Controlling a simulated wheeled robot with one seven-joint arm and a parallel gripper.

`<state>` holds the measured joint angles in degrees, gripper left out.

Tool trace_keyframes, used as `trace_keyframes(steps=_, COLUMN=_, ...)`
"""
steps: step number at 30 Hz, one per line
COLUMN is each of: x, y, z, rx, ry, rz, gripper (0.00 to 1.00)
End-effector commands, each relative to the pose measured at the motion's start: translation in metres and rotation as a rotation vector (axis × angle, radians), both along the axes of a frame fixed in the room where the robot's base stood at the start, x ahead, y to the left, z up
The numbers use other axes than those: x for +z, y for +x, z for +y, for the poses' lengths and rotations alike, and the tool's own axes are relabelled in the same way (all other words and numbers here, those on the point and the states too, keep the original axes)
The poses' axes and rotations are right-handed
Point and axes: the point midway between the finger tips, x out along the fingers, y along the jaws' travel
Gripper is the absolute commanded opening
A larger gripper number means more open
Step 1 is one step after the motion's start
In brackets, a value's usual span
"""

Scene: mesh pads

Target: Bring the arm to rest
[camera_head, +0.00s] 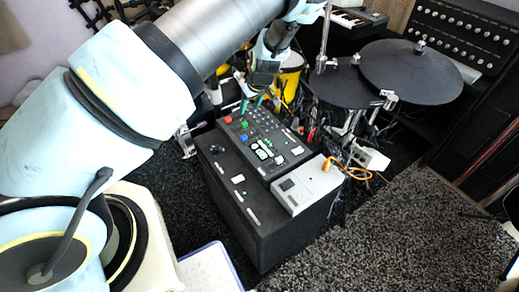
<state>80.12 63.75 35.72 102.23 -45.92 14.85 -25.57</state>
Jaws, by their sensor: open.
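My arm reaches from the lower left up across the top of the head view, and its end bends down near the top centre. My gripper (252,103) hangs above the back edge of a black control box with coloured buttons (262,138). Its two teal fingertips are apart, with nothing visible between them. The fingertips are small in the picture, and I cannot tell how high they are above the box.
A grey device (306,186) with an orange cable sits on the box's right side. Black drum pads (411,72) stand at the upper right, near a rack with knobs (464,33). A yellow drum (289,78) is behind my gripper. Open dark carpet (400,240) lies at the lower right.

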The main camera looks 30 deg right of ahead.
Motion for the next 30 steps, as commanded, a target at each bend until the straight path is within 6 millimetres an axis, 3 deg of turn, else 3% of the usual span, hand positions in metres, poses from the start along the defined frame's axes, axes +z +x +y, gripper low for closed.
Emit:
trace_keyframes(steps=15, x=0.000, y=0.000, z=0.000, rx=0.000, ry=0.000, rz=0.000, gripper=0.60)
trace_keyframes(steps=19, x=0.008, y=0.005, z=0.012, rx=0.013, ry=-0.001, rz=0.018, gripper=0.60)
trace_keyframes(steps=23, x=0.035, y=0.016, z=0.052, rx=0.046, ry=-0.005, rz=0.081, gripper=0.60)
trace_keyframes(steps=30, x=0.111, y=0.018, z=0.157, rx=0.057, ry=-0.041, rz=0.230, gripper=0.60)
